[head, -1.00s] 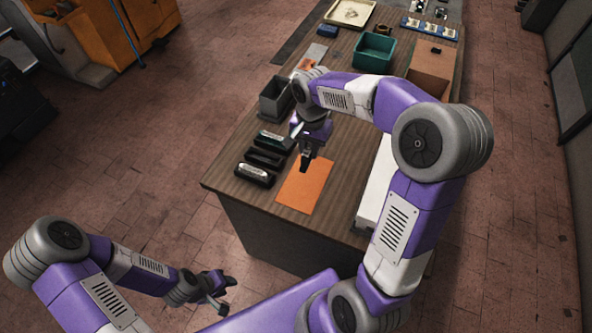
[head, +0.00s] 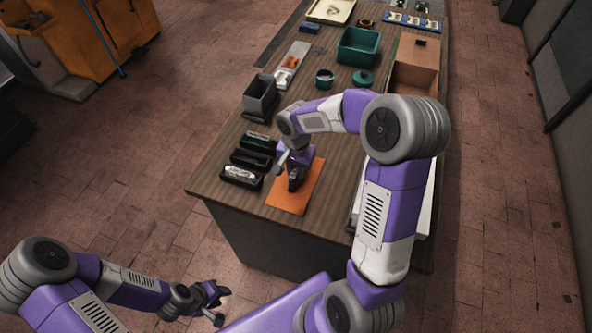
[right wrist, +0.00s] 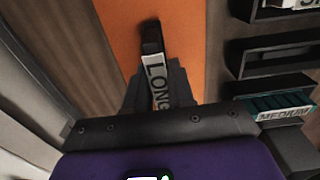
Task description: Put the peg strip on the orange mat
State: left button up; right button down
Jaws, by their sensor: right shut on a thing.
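My right gripper (head: 293,183) is low over the orange mat (head: 299,202), pointing down. In the right wrist view it is shut on a narrow dark strip with a white "LONG" label (right wrist: 156,82), which I take as the peg strip. The strip's dark far end (right wrist: 152,36) lies against the mat's orange (right wrist: 190,40) in that view. I cannot tell whether the strip touches the mat. In the head view the gripper mostly hides it. My left gripper (head: 216,297) is off the table at the lower left, with its fingers apart and nothing between them.
Black trays stand left of the mat: a near one with pale contents (head: 241,177), a middle one that looks empty (head: 251,159) and a far one (head: 258,141). A grey bin (head: 260,95), a green bin (head: 359,46) and a brown box (head: 414,68) stand further back.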

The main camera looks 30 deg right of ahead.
aim_at(296, 168)
jog(key=shift+f, duration=0.2)
jog(key=c, duration=1.4)
grip_release()
jog(key=o, duration=0.4)
jog(key=shift+o, duration=0.2)
jog(key=shift+r, duration=0.15)
notch_tip(296, 168, up, 12)
jog(key=p, duration=0.2)
